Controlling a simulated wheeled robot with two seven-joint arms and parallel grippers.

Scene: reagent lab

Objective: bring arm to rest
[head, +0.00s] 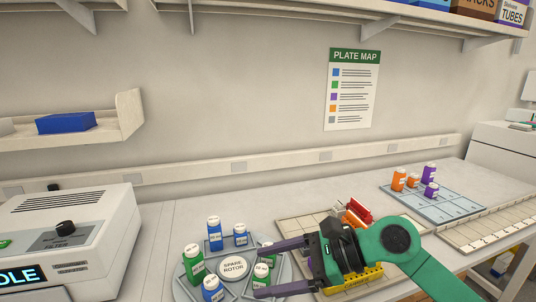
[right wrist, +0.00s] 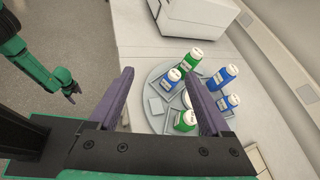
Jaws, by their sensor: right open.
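My right arm comes into the head view from the lower right. Its right gripper (head: 264,271) is open and points left, over the edge of a round grey rotor tray (head: 182,284). In the right wrist view its two purple fingers (right wrist: 157,76) stand wide apart with nothing held between them. Blue and green capped bottles stand on the tray beyond and beside the fingers; whether a finger touches one I cannot tell. My left arm hangs at the left of the right wrist view, its gripper (right wrist: 72,92) small, low and over the floor.
A white machine (head: 70,240) stands at the left. Right of the tray lie a beige rack (head: 290,228) with red pieces and a yellow strip (head: 352,282), close by my gripper. A blue-grey plate (head: 450,208) holds orange and purple bottles. A shelf (head: 70,137) is at left.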

